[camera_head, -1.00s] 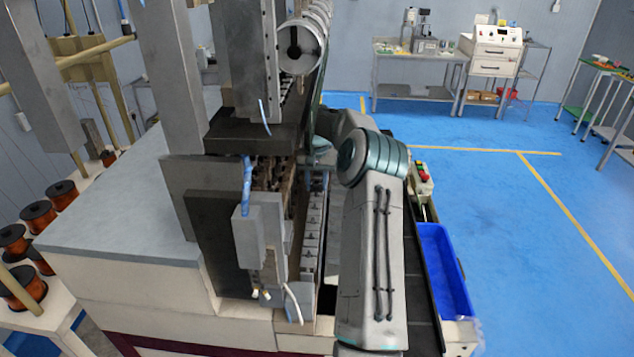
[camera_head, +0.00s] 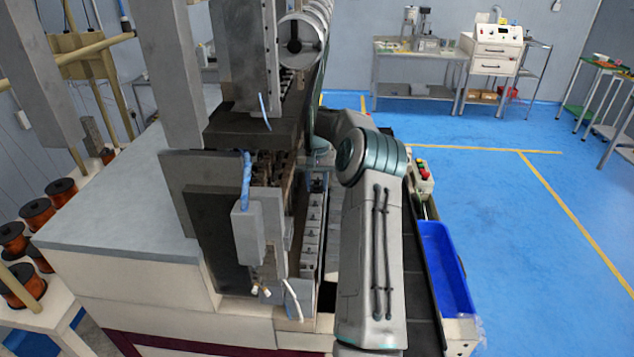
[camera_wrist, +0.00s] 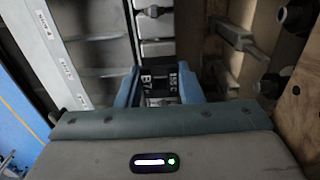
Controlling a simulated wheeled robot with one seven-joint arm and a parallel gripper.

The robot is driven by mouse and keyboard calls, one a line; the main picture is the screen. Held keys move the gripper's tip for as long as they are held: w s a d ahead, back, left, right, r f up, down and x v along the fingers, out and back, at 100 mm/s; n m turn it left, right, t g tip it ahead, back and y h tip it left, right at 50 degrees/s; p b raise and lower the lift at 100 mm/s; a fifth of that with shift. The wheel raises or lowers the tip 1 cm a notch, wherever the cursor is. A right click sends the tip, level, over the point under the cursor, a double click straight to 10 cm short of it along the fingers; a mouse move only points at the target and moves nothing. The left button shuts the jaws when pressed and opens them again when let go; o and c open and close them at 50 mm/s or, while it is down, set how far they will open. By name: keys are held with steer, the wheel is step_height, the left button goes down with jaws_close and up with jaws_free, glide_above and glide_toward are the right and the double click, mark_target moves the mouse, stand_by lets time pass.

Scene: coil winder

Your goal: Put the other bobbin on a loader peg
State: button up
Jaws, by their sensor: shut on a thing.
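In the wrist view, my gripper (camera_wrist: 156,92) shows two blue fingers. They are shut on a black bobbin (camera_wrist: 157,84) with white printed marks, including "B7". Beyond the fingers runs the loader strip (camera_wrist: 155,28), a row of pale blocks with dark gaps; dark pegs show on it. The bobbin appears in line with this strip, but I cannot tell whether it touches a peg. In the head view, the loader strip (camera_head: 311,243) runs along the right side of the winder. My gripper is largely hidden there behind the machine and my own arm.
The winder's grey upright block (camera_head: 262,235) stands left of the strip, with blue tubing and loose white wires. A blue bin (camera_head: 443,268) lies right of my arm. In the wrist view, a brown panel (camera_wrist: 295,105) with dark knobs is close on the right.

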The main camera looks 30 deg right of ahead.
steer(key=shift+f, duration=0.4)
steer(key=o, duration=1)
steer(key=shift+r, duration=0.1)
